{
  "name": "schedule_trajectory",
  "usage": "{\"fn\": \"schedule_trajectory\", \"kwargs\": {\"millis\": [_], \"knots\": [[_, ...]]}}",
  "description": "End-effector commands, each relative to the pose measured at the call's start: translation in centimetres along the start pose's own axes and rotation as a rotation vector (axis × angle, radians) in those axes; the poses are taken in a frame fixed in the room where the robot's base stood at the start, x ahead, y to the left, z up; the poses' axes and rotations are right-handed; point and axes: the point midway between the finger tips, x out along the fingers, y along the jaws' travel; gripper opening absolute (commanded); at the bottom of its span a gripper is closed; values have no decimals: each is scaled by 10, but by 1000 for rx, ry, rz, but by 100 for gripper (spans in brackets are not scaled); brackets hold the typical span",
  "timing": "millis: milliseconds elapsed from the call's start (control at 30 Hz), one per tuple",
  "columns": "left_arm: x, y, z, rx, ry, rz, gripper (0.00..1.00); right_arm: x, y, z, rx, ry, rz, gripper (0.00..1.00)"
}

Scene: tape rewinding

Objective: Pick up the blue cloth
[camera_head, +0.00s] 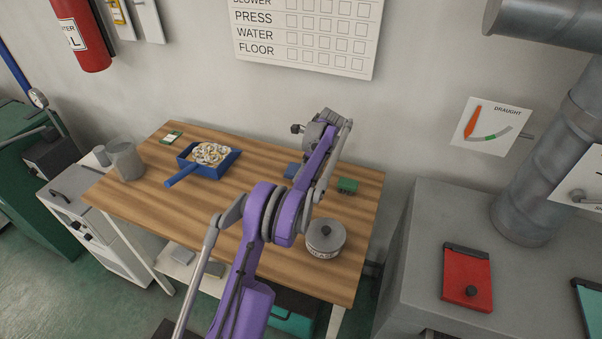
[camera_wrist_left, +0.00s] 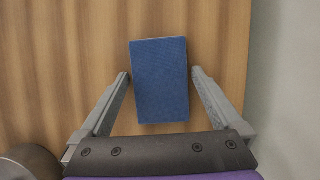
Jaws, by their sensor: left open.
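The blue cloth (camera_wrist_left: 160,82) is a flat dark blue rectangle lying on the wooden table. In the head view only part of the cloth (camera_head: 292,170) shows, just left of my purple left arm. My left gripper (camera_wrist_left: 161,74) is open and empty. In the left wrist view its fingers stand one on each side of the cloth, with small gaps. How high the fingertips are above the table is unclear. In the head view my arm hides the fingertips. My right gripper is in neither view.
The wooden table (camera_head: 235,220) also holds a blue dustpan (camera_head: 212,170) with pale scraps, a grey cup (camera_head: 127,161), a green block (camera_head: 348,185) and a round grey tin (camera_head: 325,238). A wall (camera_head: 420,100) stands behind. A grey cabinet (camera_head: 410,290) is at the right.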

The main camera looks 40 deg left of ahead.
Motion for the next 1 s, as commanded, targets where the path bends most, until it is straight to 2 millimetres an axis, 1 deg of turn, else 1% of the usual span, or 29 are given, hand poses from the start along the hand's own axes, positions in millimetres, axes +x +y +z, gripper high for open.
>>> {"fn": "schedule_trajectory", "kwargs": {"millis": [100, 133, 267, 300, 367, 400, 467, 500, 533, 767, 867, 1000], "knots": [[2, 0, -1, 0, 0, 0, 100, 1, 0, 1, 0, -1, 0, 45], [2, 0, -1, 0, 0, 0, 98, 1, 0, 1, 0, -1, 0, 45], [2, 0, -1, 0, 0, 0, 75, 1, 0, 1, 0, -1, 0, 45], [2, 0, -1, 0, 0, 0, 68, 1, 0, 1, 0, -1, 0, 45], [2, 0, -1, 0, 0, 0, 57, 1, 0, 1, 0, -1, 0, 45], [2, 0, -1, 0, 0, 0, 50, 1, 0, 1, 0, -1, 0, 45], [2, 0, -1, 0, 0, 0, 39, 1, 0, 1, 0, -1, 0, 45], [2, 0, -1, 0, 0, 0, 32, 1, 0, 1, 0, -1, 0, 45], [2, 0, -1, 0, 0, 0, 30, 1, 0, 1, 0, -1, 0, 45], [-1, 0, 0, 0, 0, -1, 30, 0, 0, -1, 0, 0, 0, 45], [-10, 0, 4, 0, 0, 0, 30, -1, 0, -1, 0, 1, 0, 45], [-35, 0, 14, 0, 0, 0, 30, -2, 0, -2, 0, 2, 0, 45]]}}
